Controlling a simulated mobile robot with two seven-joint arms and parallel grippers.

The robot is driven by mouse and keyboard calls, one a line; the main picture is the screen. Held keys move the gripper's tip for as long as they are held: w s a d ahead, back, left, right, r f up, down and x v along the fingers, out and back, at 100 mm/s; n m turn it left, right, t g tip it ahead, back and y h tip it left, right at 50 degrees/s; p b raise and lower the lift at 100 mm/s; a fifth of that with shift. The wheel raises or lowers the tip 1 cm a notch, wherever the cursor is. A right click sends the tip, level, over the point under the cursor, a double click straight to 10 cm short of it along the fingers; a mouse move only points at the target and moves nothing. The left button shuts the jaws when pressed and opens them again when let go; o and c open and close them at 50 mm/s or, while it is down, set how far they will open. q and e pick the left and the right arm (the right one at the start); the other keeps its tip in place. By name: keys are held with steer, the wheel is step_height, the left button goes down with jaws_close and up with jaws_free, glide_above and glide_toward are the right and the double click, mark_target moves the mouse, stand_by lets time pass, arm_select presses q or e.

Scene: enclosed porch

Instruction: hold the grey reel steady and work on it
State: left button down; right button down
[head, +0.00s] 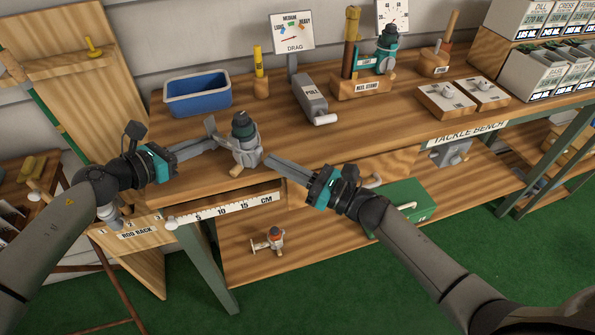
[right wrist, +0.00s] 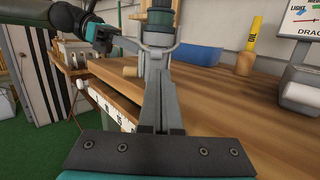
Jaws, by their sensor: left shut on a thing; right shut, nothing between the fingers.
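The grey reel (head: 247,153) stands at the front edge of the tackle bench, with a dark green cap on top and a small wooden knob low at its front. My left gripper (head: 217,140) is shut on the reel from the left. My right gripper (head: 270,161) is shut and empty, its tips just right of the reel. In the right wrist view the reel (right wrist: 157,36) stands straight beyond my closed right fingers (right wrist: 160,118), which overlap its lower part. I cannot tell whether they touch it.
On the bench (head: 205,173) are a blue tray (head: 197,93), a grey pull gauge (head: 310,98) below the drag dial (head: 292,33), and a reel stand (head: 360,87). A green box (head: 405,204) sits on the shelf below.

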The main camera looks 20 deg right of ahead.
steer(key=shift+w+a+r, duration=0.1)
steer(key=shift+w+a, duration=0.4)
